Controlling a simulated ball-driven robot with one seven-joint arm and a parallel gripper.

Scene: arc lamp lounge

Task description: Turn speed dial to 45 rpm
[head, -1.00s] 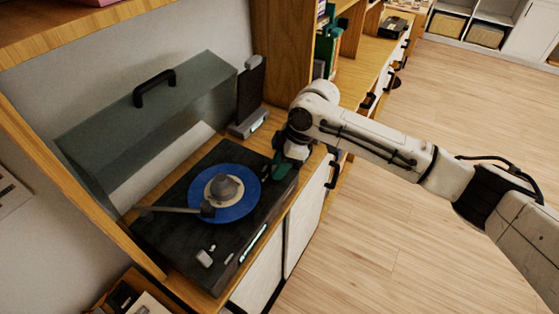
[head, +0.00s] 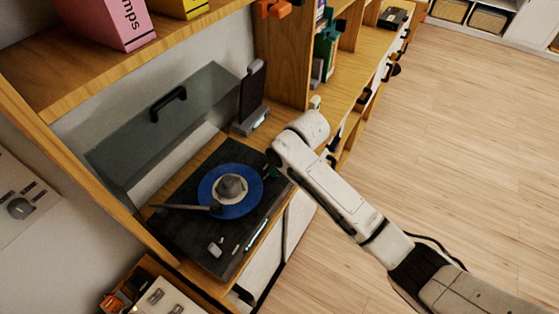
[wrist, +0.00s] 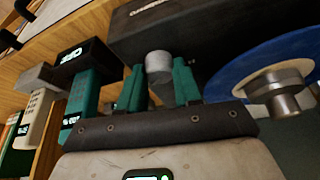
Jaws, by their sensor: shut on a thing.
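The black turntable (head: 222,238) sits on the wooden cabinet with a blue record (head: 240,207) on its platter. In the wrist view, the grey cylindrical speed dial (wrist: 158,64) stands at the turntable's edge. My gripper (wrist: 160,80) has its two teal fingers on either side of the dial and is shut on it. The blue record (wrist: 235,68) is to the right there. In the head view my arm hides the dial and most of the gripper. No speed marking is readable.
The tinted lid (head: 165,125) with a black handle stands raised behind the turntable. The tonearm (head: 182,207) lies at its left. A black and grey device (head: 253,95) stands behind it. A shelf (head: 130,65) overhangs at upper left. Open floor (head: 450,150) lies to the right.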

